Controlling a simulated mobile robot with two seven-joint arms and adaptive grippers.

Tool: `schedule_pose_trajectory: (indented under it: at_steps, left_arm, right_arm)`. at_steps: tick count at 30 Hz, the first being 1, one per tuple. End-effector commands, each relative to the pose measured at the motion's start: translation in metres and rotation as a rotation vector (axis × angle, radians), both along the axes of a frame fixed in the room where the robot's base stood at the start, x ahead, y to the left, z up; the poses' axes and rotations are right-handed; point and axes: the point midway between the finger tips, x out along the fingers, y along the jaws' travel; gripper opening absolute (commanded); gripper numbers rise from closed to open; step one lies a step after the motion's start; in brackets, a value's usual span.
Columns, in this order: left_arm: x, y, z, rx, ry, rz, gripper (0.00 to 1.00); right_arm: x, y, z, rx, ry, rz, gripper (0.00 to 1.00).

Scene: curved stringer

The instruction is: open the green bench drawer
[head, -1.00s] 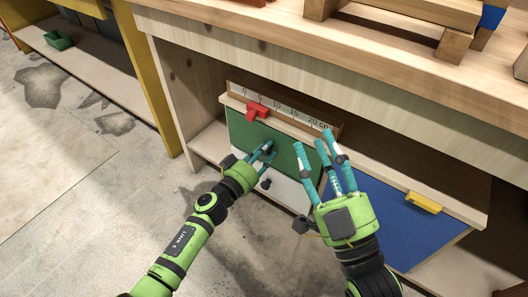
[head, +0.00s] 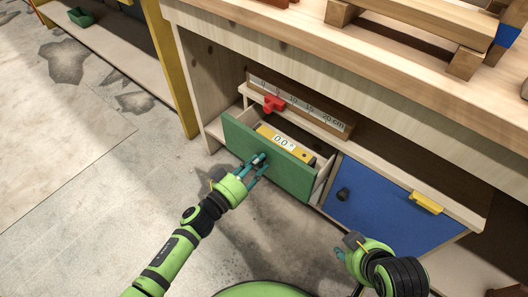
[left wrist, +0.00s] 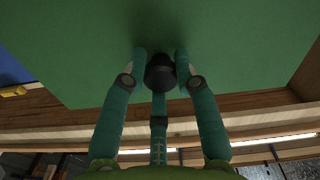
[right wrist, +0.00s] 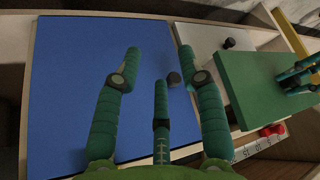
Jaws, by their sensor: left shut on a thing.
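The green bench drawer (head: 290,172) stands pulled out from the bench, its inside showing. A yellow tool with a 0.0° display (head: 292,147) lies in it. My left gripper (head: 262,160) is at the drawer's front. In the left wrist view its fingers are shut around the black knob (left wrist: 160,72) on the green front (left wrist: 230,45); the head view hides the knob. My right gripper (head: 346,252) is low in front of the blue door. In the right wrist view its fingers (right wrist: 157,68) are spread and empty, and the green drawer (right wrist: 262,88) sticks out at right.
The blue door (head: 375,215) with a dark knob (head: 343,194) is right of the drawer. A yellow block (head: 427,203) and a ruler (head: 300,105) with a red slider (head: 273,103) are on the ledge above. Open floor (head: 90,200) lies left.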

Motion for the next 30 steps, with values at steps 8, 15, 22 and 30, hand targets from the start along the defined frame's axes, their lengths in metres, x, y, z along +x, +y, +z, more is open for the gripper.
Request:
schedule_pose_trajectory:
  at_steps: [8,15,22,30]
  left_arm:
    - [-0.026,0.018,-0.005,0.007,0.014,0.002,0.0]
    - [-0.05,0.035,-0.005,0.008,0.017,0.001,0.0]
    - [-0.074,0.053,-0.005,0.009,0.018,0.002,0.0]
    - [-0.092,0.066,-0.007,0.008,0.017,0.002,0.0]
  right_arm:
    - [-0.032,-0.011,-0.027,-0.029,0.196,-0.021,0.4]
    - [-0.026,-0.009,-0.058,-0.03,0.215,-0.018,0.4]
    - [-0.026,-0.008,-0.089,-0.031,0.232,-0.014,0.4]
    - [-0.028,-0.008,-0.11,-0.032,0.242,-0.012,0.4]
